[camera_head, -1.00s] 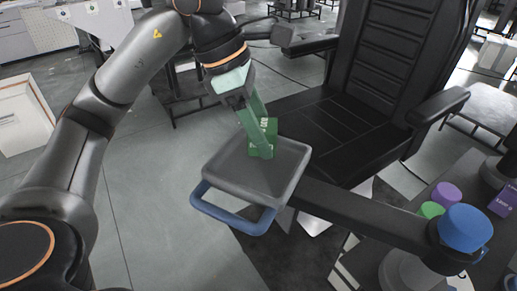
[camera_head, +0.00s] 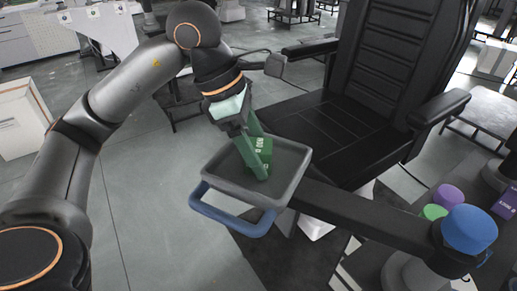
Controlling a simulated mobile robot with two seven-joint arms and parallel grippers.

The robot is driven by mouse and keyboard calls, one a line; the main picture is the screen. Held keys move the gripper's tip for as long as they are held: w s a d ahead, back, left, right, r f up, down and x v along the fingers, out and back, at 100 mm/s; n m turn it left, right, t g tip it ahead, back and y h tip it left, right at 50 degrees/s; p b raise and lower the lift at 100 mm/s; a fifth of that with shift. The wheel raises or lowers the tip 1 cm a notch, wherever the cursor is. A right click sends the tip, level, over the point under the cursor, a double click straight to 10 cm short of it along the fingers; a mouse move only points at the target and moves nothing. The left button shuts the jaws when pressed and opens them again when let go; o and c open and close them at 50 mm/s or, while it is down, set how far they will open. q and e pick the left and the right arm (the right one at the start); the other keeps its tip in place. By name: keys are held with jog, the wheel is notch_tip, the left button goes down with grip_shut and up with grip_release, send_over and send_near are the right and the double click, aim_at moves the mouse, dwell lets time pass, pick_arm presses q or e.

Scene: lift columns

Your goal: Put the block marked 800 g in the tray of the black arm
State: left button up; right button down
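The green block (camera_head: 264,153) has pale print on its side that looks like 800 g. It is within the outline of the grey tray (camera_head: 285,193), low over its floor; I cannot tell whether it touches. My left gripper (camera_head: 257,148) reaches down from above, with its pale green fingers on either side of the block, and looks shut on it. The fingers hide part of the block. The tray has a raised rim and a blue handle (camera_head: 233,229), and sits at the end of the black arm (camera_head: 365,215). My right gripper is out of view.
A blue-capped joint (camera_head: 469,229) carries the black arm at the right. Purple (camera_head: 449,195) and green (camera_head: 433,212) round pieces and a purple block (camera_head: 506,207) are near it. A black chair (camera_head: 330,130) stands behind the tray. Open floor lies left of the tray.

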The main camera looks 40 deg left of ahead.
pick_arm(q)
jog(key=shift+o, duration=1)
jog(key=shift+a+r, duration=0.1)
jog(key=shift+r, duration=0.4)
jog(key=p+v, duration=0.2)
jog(key=v, duration=0.9)
